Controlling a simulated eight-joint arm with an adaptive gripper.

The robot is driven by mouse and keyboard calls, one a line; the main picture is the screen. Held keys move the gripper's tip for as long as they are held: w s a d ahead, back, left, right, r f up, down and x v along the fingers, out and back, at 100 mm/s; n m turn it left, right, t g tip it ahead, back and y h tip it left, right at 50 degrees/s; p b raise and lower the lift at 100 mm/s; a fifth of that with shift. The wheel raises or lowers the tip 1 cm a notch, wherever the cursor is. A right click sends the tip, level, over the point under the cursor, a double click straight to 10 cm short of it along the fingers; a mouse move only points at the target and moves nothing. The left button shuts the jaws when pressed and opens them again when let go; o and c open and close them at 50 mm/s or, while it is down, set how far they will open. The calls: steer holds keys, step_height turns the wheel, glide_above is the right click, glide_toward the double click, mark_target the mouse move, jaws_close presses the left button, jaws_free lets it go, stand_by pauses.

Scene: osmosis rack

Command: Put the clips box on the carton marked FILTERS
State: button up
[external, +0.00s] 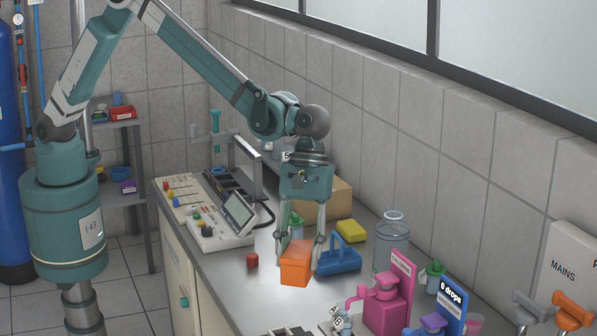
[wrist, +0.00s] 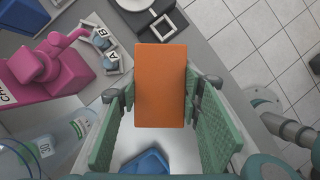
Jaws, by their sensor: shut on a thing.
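An orange box (external: 296,264), which I take to be the clips box, is between the fingers of my gripper (external: 299,258). My gripper points down and is shut on it. In the wrist view the orange box (wrist: 160,85) fills the space between the green finger pads of my gripper (wrist: 160,98). I cannot tell whether the box touches the bench. A plain brown carton (external: 337,198) stands behind my gripper near the wall, partly hidden by it. No FILTERS marking is readable on it.
A blue carrier (external: 340,262) stands just right of the orange box, with a yellow block (external: 351,231) behind. A glass vessel (external: 388,245) and pink dispenser (external: 382,302) stand right. A console (external: 222,222) is at the left back.

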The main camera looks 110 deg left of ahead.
steer(key=shift+a, duration=0.15)
steer(key=s+a+r+n+t+p, duration=0.1)
steer(key=s+a+r+n+p, duration=0.15)
steer(key=a, duration=1.25)
steer(key=s+a+r+n+t+p, duration=0.1)
steer(key=a+r+n+p, duration=0.2)
steer(key=a, duration=1.2)
steer(key=s+a+r+p, duration=0.1)
steer(key=s+a, duration=0.3)
steer(key=a, duration=0.4)
steer(key=s+a+r+n+y+p, duration=0.1)
steer(key=s+a+r+p, duration=0.1)
steer(key=a, duration=0.6)
steer(key=s+a+r+n+p, duration=0.1)
steer(key=s+a+p, duration=0.3)
steer(key=a, duration=0.5)
steer(key=shift+s+r+t, duration=0.15)
steer(key=shift+s+t, duration=0.25)
steer(key=shift+s, duration=0.65)
steer(key=shift+f+p, duration=0.6)
steer(key=shift+f, duration=2.35)
steer(key=shift+f+p, duration=0.4)
steer(key=shift+f, duration=1.7)
